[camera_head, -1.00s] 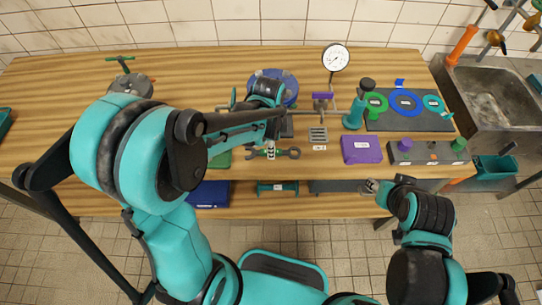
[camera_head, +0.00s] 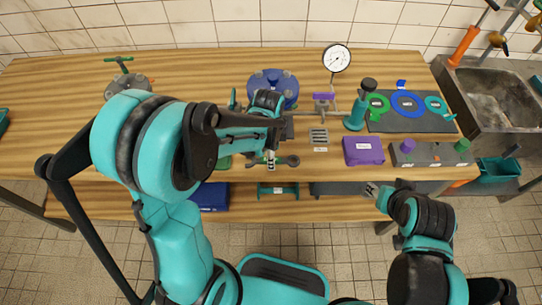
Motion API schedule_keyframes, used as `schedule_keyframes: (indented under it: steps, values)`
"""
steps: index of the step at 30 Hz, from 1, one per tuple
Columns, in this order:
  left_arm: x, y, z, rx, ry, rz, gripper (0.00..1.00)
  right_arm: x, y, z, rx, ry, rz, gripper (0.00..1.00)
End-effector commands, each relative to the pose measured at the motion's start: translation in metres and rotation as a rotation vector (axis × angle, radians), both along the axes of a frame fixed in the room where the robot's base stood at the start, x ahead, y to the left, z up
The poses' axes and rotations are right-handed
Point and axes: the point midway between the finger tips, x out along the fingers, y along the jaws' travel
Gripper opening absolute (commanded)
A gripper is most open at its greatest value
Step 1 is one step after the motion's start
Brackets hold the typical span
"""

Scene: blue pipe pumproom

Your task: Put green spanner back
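The spanner (camera_head: 291,160), dark-headed with some green on its handle, is near the front edge of the workbench (camera_head: 330,179). My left gripper (camera_head: 270,161) comes down onto its handle and appears shut on it. The gripper hides the middle of the spanner, and I cannot tell whether it is lifted clear of the bench. My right gripper (camera_head: 371,189) hangs in front of the bench's front edge, empty; its small fingertips do not show whether they are open.
A purple box (camera_head: 363,151), a grey slotted block (camera_head: 318,136) and a dark block with coloured knobs (camera_head: 430,154) stand to the right. A blue flanged part (camera_head: 272,88) and a dial gauge (camera_head: 337,58) are behind. The bench's left part is mostly clear.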

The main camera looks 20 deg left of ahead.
Motion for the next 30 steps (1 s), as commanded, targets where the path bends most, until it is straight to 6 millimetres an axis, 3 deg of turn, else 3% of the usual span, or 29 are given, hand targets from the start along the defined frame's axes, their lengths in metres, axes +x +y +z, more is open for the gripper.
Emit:
schedule_keyframes:
  steps: [8, 21, 30]
  values:
    - [0.000, 0.000, 0.011, 0.000, 0.000, 0.000, 0.41, 0.000, 0.000, 0.007, 0.000, 0.000, 0.000, 0.40]
    - [-0.001, 0.002, 0.103, 0.000, 0.000, 0.000, 0.41, 0.000, 0.000, 0.039, 0.000, 0.000, 0.000, 0.40]
    - [-0.007, 0.005, 0.130, -0.002, -0.027, 0.058, 0.41, 0.000, 0.000, 0.044, 0.000, 0.000, 0.000, 0.40]
